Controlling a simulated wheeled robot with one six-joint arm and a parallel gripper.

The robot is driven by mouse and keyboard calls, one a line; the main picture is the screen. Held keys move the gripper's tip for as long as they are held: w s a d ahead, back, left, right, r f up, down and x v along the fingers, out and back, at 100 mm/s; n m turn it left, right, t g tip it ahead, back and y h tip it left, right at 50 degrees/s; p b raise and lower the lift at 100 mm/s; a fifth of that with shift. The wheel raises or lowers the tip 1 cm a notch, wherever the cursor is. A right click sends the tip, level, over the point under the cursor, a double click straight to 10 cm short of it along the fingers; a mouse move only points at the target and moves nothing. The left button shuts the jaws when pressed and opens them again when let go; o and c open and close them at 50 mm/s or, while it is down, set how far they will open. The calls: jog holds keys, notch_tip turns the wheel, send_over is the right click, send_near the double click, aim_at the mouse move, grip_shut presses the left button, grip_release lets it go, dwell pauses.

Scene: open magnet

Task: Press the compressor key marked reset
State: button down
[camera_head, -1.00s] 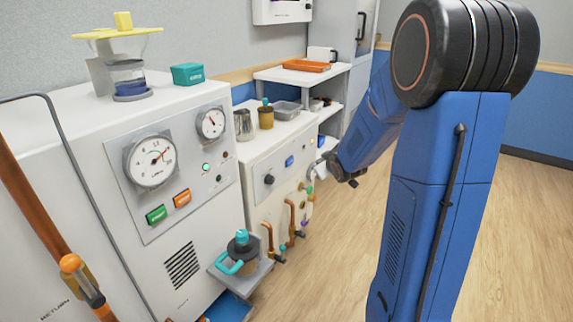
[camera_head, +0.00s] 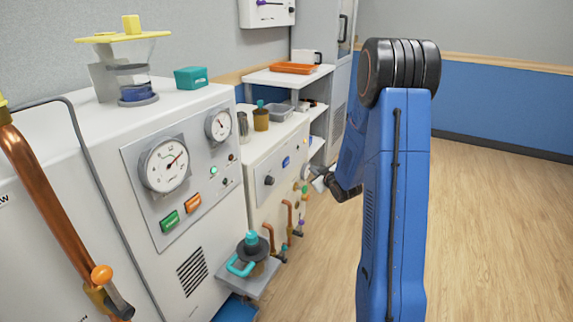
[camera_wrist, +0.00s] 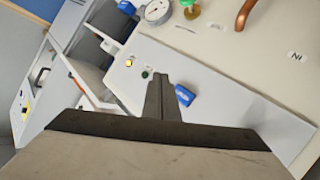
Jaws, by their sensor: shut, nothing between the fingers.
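The compressor is a white cabinet (camera_head: 215,245) with a grey front panel on the left in the head view. A green key (camera_head: 170,221) and an orange key (camera_head: 193,203) sit side by side low on the panel, below a large round gauge (camera_head: 164,164). Their lettering is too small for me to read surely. My gripper (camera_head: 320,183) is beyond and right of the panel, apart from both keys and partly hidden behind my blue arm. In the wrist view my gripper (camera_wrist: 163,80) is shut and empty, with neither key clearly identifiable there.
A small shelf with a teal-handled pot (camera_head: 248,253) juts out below the panel. A second white cabinet (camera_head: 265,158) with knobs and pipes stands beyond the compressor. The wooden floor at right is open.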

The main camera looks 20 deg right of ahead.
jog(key=w+a, duration=0.5)
jog(key=w, duration=0.2)
jog(key=shift+a, duration=0.2)
dwell(0.4)
jog(key=shift+w+a, duration=0.1)
jog(key=shift+a, duration=0.05)
dwell(1.9)
jog(key=shift+w+a, duration=0.15)
jog(key=shift+w, duration=0.1)
jog(key=shift+w+a, duration=0.25)
jog(key=shift+w, duration=0.05)
dwell(0.9)
dwell(0.4)
jog(key=shift+s+d, duration=0.5)
jog(key=shift+s, duration=0.2)
jog(key=shift+s+d, duration=0.8)
jog(key=shift+s, duration=0.2)
jog(key=shift+s+d, duration=0.75)
jog(key=shift+s, duration=0.2)
